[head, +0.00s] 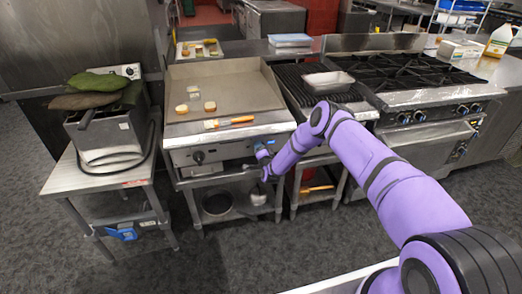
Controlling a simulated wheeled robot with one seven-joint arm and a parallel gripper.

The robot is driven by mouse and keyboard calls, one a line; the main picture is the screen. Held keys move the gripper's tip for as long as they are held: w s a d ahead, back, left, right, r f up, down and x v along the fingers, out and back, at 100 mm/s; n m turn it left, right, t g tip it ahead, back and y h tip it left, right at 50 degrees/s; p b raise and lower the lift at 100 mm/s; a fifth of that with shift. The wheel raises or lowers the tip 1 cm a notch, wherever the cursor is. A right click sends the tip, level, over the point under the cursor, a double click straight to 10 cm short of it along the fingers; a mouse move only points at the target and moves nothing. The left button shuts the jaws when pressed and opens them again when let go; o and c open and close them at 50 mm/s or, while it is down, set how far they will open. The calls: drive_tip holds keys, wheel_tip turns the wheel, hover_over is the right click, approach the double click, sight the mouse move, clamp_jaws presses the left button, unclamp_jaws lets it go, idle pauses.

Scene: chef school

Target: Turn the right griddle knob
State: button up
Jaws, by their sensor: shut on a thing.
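The griddle (225,85) is a flat steel cooking plate on a stand. Its front panel (225,153) carries a dark left knob (199,157), which is in plain view. My gripper (264,158) is at the right end of this panel, reached by my purple arm from the right. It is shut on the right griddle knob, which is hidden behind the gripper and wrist. The knob's angle cannot be seen.
Several round food pieces (210,106) and an orange-handled brush (229,121) lie on the griddle. A grill with a metal tray (328,81) and a burner range (402,76) stand to the right. A fryer (106,135) on a steel table stands left. The floor in front is clear.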

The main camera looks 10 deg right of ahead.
drive_tip(key=shift+s+f, duration=0.1)
drive_tip(key=o, duration=0.6)
drive_tip(key=shift+o, duration=0.2)
drive_tip(key=s, duration=1)
drive_tip(key=shift+s, duration=0.4)
drive_tip(key=shift+s, duration=0.1)
